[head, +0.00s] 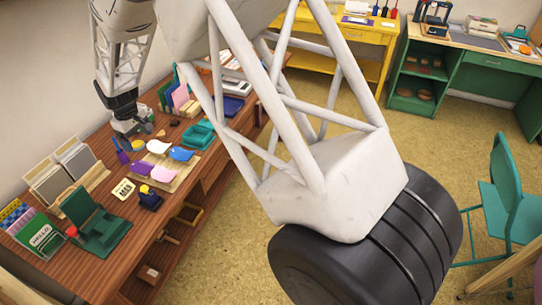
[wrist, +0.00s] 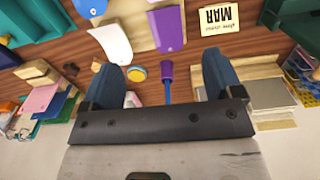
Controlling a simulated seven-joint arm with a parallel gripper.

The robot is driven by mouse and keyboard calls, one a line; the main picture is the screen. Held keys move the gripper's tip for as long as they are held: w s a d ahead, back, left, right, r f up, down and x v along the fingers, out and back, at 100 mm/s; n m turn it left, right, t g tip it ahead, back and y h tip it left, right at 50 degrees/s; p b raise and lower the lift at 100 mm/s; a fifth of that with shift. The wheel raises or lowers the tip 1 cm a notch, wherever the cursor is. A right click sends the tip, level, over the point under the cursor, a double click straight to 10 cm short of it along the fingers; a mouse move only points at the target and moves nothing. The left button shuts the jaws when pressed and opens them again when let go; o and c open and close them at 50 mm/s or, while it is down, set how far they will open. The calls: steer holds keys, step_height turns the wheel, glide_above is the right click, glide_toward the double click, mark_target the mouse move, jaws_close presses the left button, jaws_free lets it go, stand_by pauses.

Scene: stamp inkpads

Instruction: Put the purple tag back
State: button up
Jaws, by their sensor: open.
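The purple tag (head: 140,167) lies at the left end of a light wooden board (head: 187,178) on the desk, beside white, blue and lilac tags. In the wrist view the purple tag (wrist: 169,28) is flat, ahead of the fingers. My gripper (head: 131,128) is over the back of the desk, behind the board. In the wrist view my gripper (wrist: 161,66) has its fingers wide apart with nothing held. A small purple-headed tool with a blue handle (wrist: 167,73) shows between them; I cannot tell its height relative to the fingertips.
A round yellow-topped pad (wrist: 137,73) is near the left finger. A teal box (head: 199,135) is right of the board. Upright folders (head: 180,97) stand at the back.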

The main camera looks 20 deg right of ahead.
steer(key=s+d+r+m+t, duration=0.1)
steer(key=s+d+r+m, duration=0.3)
steer(key=s+d+r, duration=1.35)
steer(key=s+d+m, duration=0.1)
steer(key=s+d, duration=0.3)
steer(key=s, duration=0.5)
steer(key=s+d+r+m+t, duration=0.1)
steer(key=s+d, duration=0.3)
steer(key=s, duration=0.5)
steer(key=s+d+r+m, duration=0.1)
steer(key=s+d+m, duration=0.2)
steer(key=s, duration=0.6)
steer(key=shift+s+d+t, duration=0.3)
steer(key=shift+s+d, duration=0.1)
